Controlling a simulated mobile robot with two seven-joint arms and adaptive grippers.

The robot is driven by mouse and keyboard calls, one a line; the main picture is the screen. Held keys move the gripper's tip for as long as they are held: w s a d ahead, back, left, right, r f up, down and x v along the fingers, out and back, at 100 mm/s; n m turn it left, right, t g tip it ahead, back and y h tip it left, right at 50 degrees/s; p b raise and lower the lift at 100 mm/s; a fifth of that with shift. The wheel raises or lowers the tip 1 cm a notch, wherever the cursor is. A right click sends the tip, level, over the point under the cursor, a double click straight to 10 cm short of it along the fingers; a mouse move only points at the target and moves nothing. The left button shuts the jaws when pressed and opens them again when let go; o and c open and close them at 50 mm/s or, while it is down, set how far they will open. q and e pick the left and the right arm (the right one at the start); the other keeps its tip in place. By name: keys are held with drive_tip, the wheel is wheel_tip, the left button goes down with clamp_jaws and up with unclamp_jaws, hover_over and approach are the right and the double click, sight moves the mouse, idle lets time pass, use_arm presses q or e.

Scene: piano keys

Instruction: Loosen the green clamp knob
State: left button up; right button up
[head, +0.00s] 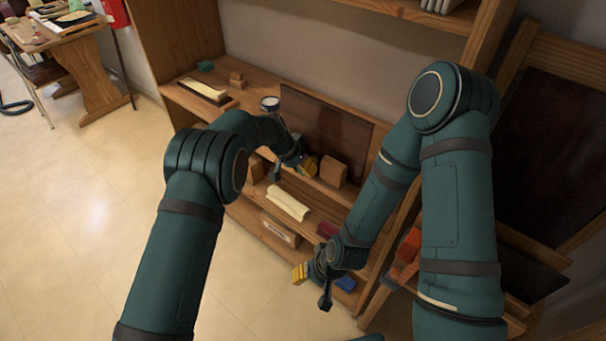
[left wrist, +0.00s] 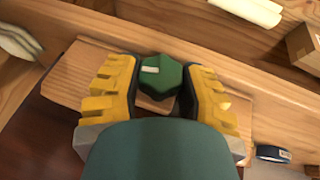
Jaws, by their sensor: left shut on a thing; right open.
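The green clamp knob (left wrist: 160,78) shows in the left wrist view. It is dark green, many-sided, with a pale mark on its top. It sits over a wooden block (left wrist: 84,62). My left gripper (left wrist: 160,92) has its yellow fingers on both sides of the knob and is shut on it. In the head view my left gripper (head: 301,164) is at the desk's working surface, and the knob is hidden there. My right gripper (head: 316,274) is open and lower down, in front of the lower shelf, away from the knob.
A wooden block (head: 333,172) stands right of my left gripper, before a dark brown panel (head: 328,128). A cream bar (head: 288,204) lies on the shelf below. A dark tray (head: 206,92) is at the left. The tiled floor (head: 75,215) is clear.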

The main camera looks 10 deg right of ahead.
use_arm(q)
drive_tip(key=shift+f+g+h+b, duration=0.15)
drive_tip(key=shift+g+h+b, duration=0.15)
drive_tip(key=shift+g+b, duration=0.15)
drive_tip(key=o, duration=1.2)
drive_tip(key=v, duration=1.2)
